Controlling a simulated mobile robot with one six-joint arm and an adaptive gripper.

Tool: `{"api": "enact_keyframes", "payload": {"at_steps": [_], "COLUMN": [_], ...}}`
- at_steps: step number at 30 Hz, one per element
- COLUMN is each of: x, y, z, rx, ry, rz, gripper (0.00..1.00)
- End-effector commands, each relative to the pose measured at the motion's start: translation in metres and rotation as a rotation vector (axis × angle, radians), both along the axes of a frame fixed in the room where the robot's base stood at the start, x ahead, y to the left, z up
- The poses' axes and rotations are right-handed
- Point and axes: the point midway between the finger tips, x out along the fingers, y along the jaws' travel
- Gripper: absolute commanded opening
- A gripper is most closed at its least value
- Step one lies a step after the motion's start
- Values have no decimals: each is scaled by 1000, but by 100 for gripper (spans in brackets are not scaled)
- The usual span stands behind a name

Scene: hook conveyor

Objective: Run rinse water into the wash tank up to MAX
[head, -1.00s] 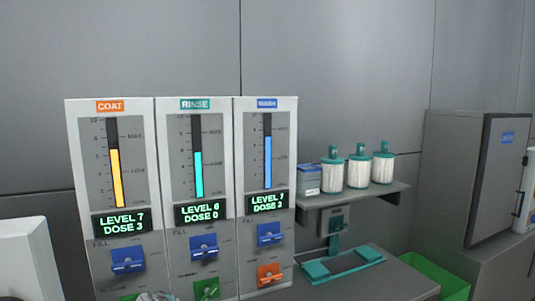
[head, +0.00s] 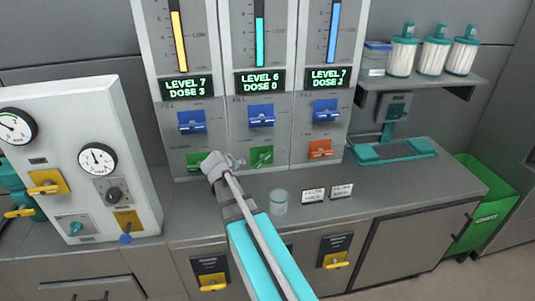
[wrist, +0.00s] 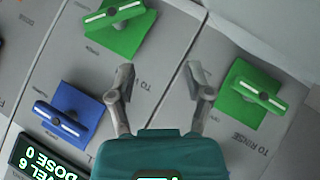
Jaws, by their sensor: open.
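The rinse panel reads LEVEL 6 DOSE 0 (head: 261,82), with a cyan column (head: 260,40). The wash panel, to its right, reads LEVEL 7 (head: 328,78); its dose digit is unclear. Its blue column (head: 333,30) shows, but the scale top is cut off. The rinse panel's green valve (head: 262,157) has a slanted handle; it also shows in the wrist view (wrist: 118,28). The rinse panel's blue FILL valve (head: 261,115) is above it. My gripper (head: 222,162) is open and empty before the coat and rinse panels; in the wrist view, its fingers (wrist: 160,76) lie between two green valves.
The coat panel's green valve (head: 196,161) is partly beside my gripper. A gauge panel (head: 85,170) stands left. A shelf with several white canisters (head: 433,57) is at right.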

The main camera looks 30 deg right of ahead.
Motion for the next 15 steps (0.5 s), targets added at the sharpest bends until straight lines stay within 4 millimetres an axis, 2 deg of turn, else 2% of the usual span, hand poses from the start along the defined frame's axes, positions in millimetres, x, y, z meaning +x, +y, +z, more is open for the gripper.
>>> {"api": "enact_keyframes", "payload": {"at_steps": [6, 15], "x": [-14, -27], "y": [-14, -28], "z": [-27, -47], "rx": [171, 388], "ry": [-39, -131], "rz": [5, 14], "gripper": [66, 66]}}
